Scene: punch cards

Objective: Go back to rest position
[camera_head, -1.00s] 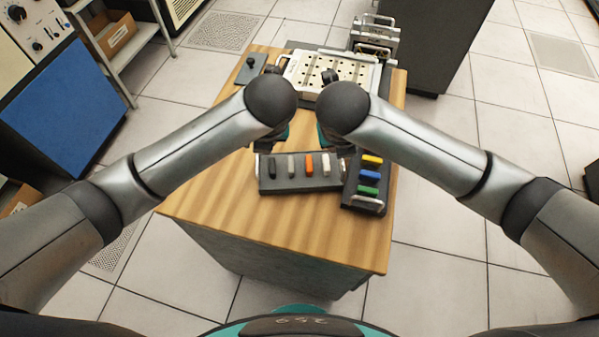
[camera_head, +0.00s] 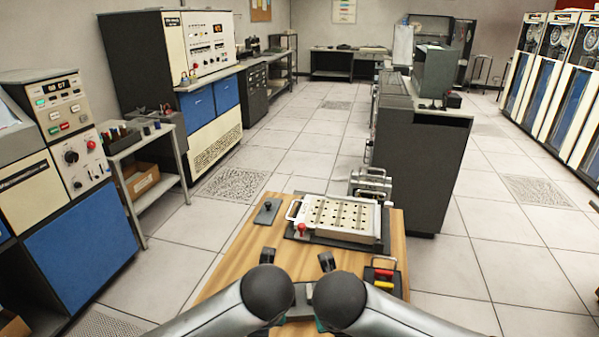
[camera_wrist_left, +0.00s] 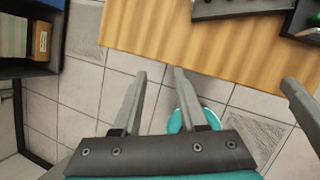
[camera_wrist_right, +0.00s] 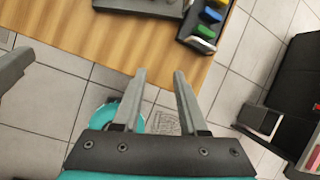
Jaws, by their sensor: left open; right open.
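My left gripper (camera_wrist_left: 160,75) is open and empty in the left wrist view, with floor tiles between and beyond its fingers. The front edge of the wooden table (camera_wrist_left: 230,50) lies ahead of its tips. My right gripper (camera_wrist_right: 159,76) is open and empty in the right wrist view, close to the table's edge. Part of the other arm shows at the side of each wrist view.
The wooden table (camera_head: 232,278) bears a pale perforated plate (camera_head: 340,218), a small dark block with a knob (camera_head: 267,212) and a dark holder with coloured pieces (camera_wrist_right: 206,30). A dark cabinet (camera_head: 425,170) stands behind right. A blue-panelled console (camera_head: 75,210) stands left. Tiled floor is open around the table.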

